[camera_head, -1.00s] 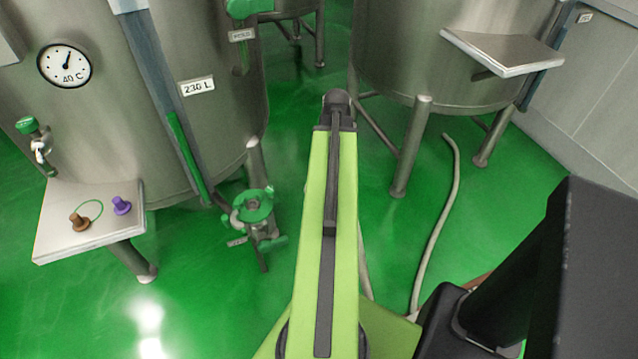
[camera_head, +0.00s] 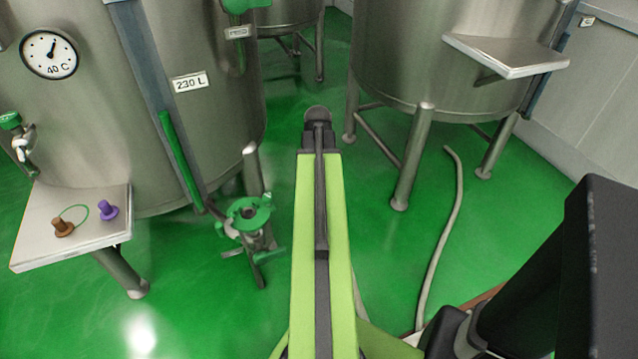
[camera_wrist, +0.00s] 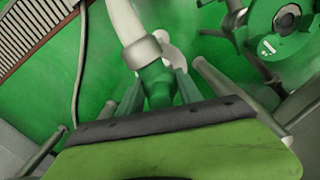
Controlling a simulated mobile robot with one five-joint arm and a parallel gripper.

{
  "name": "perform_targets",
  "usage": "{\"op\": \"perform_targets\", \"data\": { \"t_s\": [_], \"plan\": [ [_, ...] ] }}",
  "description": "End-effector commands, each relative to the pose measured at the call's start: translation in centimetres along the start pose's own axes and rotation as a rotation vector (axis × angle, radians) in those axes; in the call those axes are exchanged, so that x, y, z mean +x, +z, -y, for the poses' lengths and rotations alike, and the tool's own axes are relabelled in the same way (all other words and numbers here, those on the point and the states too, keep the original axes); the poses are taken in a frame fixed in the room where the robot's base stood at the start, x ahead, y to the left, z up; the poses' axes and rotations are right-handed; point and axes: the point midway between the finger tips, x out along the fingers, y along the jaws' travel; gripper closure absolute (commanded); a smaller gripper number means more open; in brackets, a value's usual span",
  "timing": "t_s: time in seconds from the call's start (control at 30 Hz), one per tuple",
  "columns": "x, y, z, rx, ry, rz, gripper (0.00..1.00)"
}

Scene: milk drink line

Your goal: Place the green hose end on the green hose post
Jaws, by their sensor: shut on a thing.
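My gripper (camera_wrist: 158,92) is shut on the green hose end (camera_wrist: 156,76) in the wrist view. A metal collar (camera_wrist: 143,52) and a pale hose (camera_wrist: 125,20) run up from the hose end. The green-topped post (camera_head: 248,212), with a round green flange and an opening in its middle, stands on the floor left of my arm in the head view. It also shows at the upper right of the wrist view (camera_wrist: 262,30), apart from the held hose end. In the head view my own arm hides the gripper and hose end.
A large steel tank (camera_head: 95,110) with a gauge stands behind the post, with a shelf (camera_head: 40,230) holding brown and purple plugs at left. Another tank (camera_head: 440,70) stands at upper right. A pale hose (camera_head: 440,235) lies on open green floor right of my arm.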

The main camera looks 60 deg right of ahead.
Motion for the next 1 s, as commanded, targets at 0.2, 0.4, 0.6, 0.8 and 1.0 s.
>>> {"op": "perform_targets", "data": {
  "t_s": [0.2, 0.4, 0.6, 0.8, 1.0],
  "plan": [
    [0.3, 0.0, 0.0, -0.001, 0.0, 0.0, 0.48],
    [0.3, 0.0, 0.1, -0.001, 0.0, 0.0, 0.36],
    [0.2, 0.0, 0.1, -0.001, 0.0, 0.0, 0.36],
    [-1.5, 0.0, 0.1, -0.002, 0.0, 0.0, 0.36],
    [-5.5, 0.0, 0.1, -0.002, 0.0, 0.0, 0.36]
  ]
}}
